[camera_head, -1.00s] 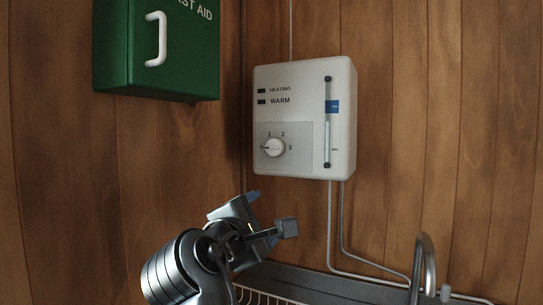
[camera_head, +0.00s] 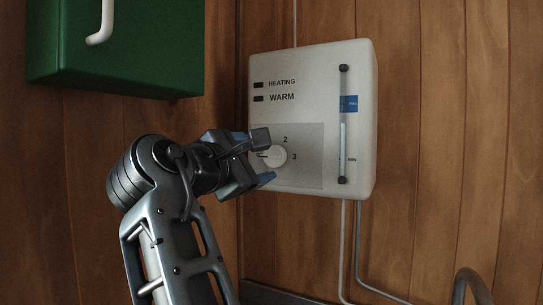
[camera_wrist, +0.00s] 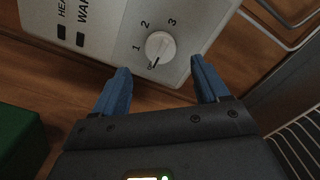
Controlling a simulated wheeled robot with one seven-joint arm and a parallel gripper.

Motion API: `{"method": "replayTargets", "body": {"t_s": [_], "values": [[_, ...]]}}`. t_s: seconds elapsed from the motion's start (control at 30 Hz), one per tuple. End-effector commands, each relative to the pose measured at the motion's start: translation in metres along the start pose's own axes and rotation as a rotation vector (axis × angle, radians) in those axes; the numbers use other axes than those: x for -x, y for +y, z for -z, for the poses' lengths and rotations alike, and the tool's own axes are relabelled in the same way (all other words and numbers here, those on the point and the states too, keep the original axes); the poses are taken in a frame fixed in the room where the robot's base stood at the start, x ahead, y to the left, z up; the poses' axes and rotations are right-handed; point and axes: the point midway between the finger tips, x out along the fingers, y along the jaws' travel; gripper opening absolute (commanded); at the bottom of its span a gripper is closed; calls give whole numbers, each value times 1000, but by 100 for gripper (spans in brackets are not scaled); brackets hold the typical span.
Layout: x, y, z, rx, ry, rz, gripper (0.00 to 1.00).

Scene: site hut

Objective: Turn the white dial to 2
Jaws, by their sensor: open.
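The white dial (camera_head: 274,156) is a round knob on the lower left panel of a white heater box (camera_head: 310,70). In the wrist view the dial (camera_wrist: 160,46) shows whole, with marks 1, 2 and 3 around it. Its dark pointer line points down and left there, short of the 1, towards a small mark that I cannot read clearly. My gripper (camera_head: 259,160) is open and empty at the panel. Its blue fingers (camera_wrist: 160,72) stand apart, just short of the dial, one towards each side. In the head view it partly hides the dial and the 1.
A green box (camera_head: 110,50) with a white handle hangs on the wooden wall at the upper left. The heater's gauge tube (camera_head: 343,125) is right of the dial. Thin pipes (camera_head: 344,240) run down below the heater. A curved metal tube (camera_head: 472,283) is at the lower right.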

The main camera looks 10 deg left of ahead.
Motion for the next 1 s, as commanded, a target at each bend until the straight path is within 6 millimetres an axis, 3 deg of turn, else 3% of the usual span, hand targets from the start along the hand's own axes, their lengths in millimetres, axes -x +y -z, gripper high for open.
{"method": "replayTargets", "body": {"t_s": [0.43,0.83,1.0], "values": [[-62,0,-1,1,-1,2,74],[-69,-1,0,-1,0,1,73],[-69,-1,0,-1,0,1,57]]}}
